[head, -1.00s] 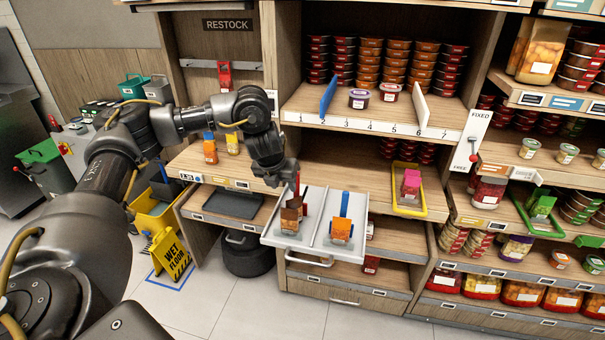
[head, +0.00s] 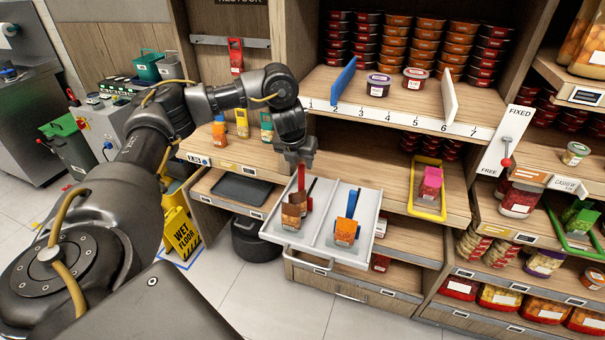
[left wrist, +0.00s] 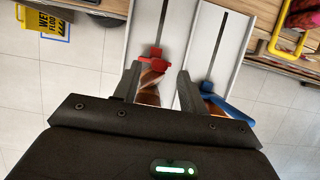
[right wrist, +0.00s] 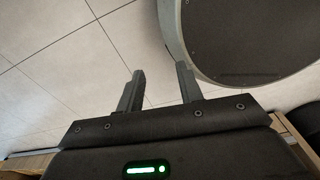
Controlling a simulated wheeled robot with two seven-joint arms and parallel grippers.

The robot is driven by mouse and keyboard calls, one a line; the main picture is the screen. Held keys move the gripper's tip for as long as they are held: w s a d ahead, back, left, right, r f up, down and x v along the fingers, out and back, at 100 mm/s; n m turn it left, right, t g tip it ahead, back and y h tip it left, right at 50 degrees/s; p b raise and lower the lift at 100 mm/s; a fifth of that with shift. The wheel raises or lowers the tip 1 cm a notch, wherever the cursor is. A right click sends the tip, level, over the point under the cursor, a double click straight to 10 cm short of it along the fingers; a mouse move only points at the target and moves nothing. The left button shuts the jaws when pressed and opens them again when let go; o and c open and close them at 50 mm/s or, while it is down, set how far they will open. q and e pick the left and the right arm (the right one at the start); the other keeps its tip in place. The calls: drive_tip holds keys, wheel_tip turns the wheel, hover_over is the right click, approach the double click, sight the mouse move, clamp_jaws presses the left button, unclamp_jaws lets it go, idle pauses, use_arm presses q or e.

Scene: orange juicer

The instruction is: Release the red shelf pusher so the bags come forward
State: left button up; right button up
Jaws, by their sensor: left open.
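The red pusher (head: 301,181) stands upright in the left lane of the pulled-out grey two-lane tray (head: 318,228). Brown bags (head: 291,214) are in front of it, towards the tray's front edge. My left gripper (head: 302,160) is open just above the red pusher. In the left wrist view, the red pusher (left wrist: 154,60) shows between the fingertips of my left gripper (left wrist: 158,70), with a brown bag partly hidden below it. Contact cannot be told. My right gripper (right wrist: 160,72) is open and empty over the floor.
A blue pusher (head: 352,204) and an orange bag (head: 345,233) occupy the right lane. A yellow-framed tray (head: 427,211) with a pink item is to the right. A wet floor sign (head: 181,235) stands left. A FREE/FIXED lever (head: 507,152) is at right.

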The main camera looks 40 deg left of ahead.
sight(300, 166)
use_arm(q)
drive_tip(key=x, duration=0.3)
drive_tip(key=shift+a+f+b, duration=0.1)
drive_tip(key=shift+f+b, duration=0.2)
drive_tip(key=shift+f, duration=0.1)
drive_tip(key=shift+w+a+f, duration=0.1)
drive_tip(key=shift+w+f, duration=0.15)
drive_tip(key=shift+f, duration=0.1)
drive_tip(key=shift+w+a+f+p, duration=0.1)
drive_tip(key=shift+w+f+p, duration=0.1)
drive_tip(key=shift+f+p, duration=0.25)
drive_tip(key=shift+w+f, duration=0.1)
drive_tip(key=shift+f, duration=0.25)
use_arm(e)
drive_tip(key=shift+w+d+f, duration=0.15)
drive_tip(key=shift+w, duration=0.4)
use_arm(q)
clamp_jaws()
